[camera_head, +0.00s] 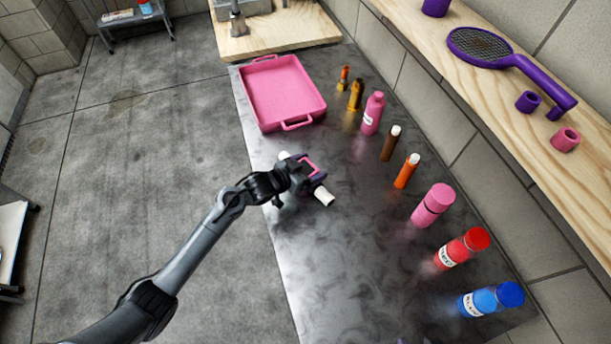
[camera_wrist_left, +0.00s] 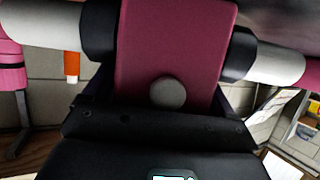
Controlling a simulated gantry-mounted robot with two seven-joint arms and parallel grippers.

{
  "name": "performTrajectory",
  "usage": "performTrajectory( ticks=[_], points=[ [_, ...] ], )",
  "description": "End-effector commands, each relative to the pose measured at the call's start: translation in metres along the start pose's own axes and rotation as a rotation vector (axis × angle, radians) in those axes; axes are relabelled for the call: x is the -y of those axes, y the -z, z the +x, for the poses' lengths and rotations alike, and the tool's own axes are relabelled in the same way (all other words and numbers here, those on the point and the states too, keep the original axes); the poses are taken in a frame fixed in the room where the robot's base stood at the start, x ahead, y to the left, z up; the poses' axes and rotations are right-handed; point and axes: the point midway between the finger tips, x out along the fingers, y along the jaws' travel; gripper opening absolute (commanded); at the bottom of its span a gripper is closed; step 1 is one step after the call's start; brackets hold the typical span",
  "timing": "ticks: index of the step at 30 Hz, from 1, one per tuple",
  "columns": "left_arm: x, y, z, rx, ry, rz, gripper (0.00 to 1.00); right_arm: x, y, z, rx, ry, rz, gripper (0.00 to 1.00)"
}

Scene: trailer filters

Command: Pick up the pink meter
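The pink meter (camera_head: 312,165) is at the left gripper, over the table near its left edge. It has a pink body with a dark face, and white cylindrical ends stick out on both sides. In the left wrist view the meter's pink body (camera_wrist_left: 175,50) fills the top middle, with black collars and pale ends. My left gripper (camera_head: 303,175) is closed around the body, its dark fingers on either side. Whether the meter touches the table is hard to tell. My right gripper is not in view.
A pink tray (camera_head: 322,106) with handles sits at the far end of the table (camera_head: 330,270). Bottles and tubes line the right side, including a pink bottle (camera_head: 433,206), red bottle (camera_head: 462,249) and blue bottle (camera_head: 491,299). A wooden shelf (camera_head: 490,100) runs along the wall.

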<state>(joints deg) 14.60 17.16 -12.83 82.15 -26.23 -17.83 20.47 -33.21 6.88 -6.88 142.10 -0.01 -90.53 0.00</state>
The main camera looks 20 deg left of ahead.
Motion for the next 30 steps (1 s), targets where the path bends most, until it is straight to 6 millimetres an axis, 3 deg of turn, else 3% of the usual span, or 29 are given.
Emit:
performTrajectory(
  ticks=[2,9,20,29,30],
  points=[
    [0.000,0.000,0.000,0.000,0.000,0.000,0.72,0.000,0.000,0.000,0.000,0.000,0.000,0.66],
    [0.000,0.001,0.000,-0.001,0.000,0.000,0.36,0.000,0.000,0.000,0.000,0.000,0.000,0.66],
    [0.000,0.006,-0.002,-0.002,0.000,0.001,0.35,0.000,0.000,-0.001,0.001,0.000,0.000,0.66],
    [0.001,0.044,-0.017,-0.004,0.000,0.003,0.35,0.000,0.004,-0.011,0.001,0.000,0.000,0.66],
    [-0.011,0.046,-0.016,-0.004,-0.005,0.001,0.35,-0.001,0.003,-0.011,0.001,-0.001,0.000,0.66]
  ],
)
